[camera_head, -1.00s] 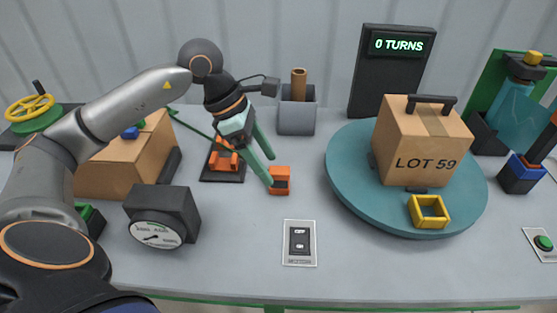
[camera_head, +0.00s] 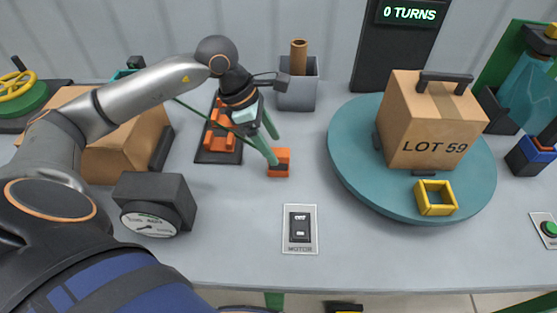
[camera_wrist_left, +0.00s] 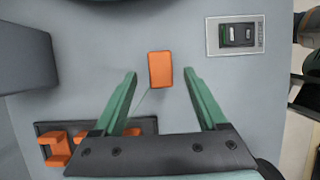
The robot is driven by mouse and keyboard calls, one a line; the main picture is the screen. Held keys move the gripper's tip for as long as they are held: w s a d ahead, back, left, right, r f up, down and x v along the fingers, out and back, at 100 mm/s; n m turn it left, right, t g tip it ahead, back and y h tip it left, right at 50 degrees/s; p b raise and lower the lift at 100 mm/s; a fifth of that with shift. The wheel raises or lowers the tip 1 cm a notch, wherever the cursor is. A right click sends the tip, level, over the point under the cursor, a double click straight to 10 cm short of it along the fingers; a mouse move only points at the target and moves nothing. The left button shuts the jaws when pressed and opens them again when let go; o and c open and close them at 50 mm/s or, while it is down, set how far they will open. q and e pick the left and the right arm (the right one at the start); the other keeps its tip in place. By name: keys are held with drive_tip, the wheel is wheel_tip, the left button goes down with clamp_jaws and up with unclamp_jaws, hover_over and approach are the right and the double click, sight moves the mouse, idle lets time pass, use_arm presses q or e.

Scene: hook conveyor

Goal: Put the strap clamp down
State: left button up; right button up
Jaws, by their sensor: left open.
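The small orange block that looks like the strap clamp (camera_head: 283,157) rests on the grey table, left of the turntable. It also shows in the left wrist view (camera_wrist_left: 160,70). My left gripper (camera_head: 274,150) is open at the clamp, with a green fingertip overlapping its left side in the head view. In the left wrist view the open fingertips (camera_wrist_left: 161,75) lie on either side of the clamp with gaps, not closed on it. I cannot tell their exact height. A thin green strap (camera_head: 190,108) runs from the left carton towards the gripper. My right gripper is not visible.
A black tray with orange pieces (camera_head: 208,157) lies left of the clamp. The teal turntable (camera_head: 350,180) bears the LOT 59 box (camera_head: 430,130) and a yellow square frame (camera_head: 436,209). A motor switch (camera_head: 300,243) and gauge (camera_head: 153,215) are in front. A grey holder (camera_head: 297,95) stands behind.

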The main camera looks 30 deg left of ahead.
sight(275, 152)
use_arm(q)
drive_tip(key=x, duration=0.5)
drive_tip(key=shift+s+a+p, duration=0.1)
drive_tip(key=shift+p, duration=0.25)
drive_tip(key=shift+c, duration=0.3)
clamp_jaws()
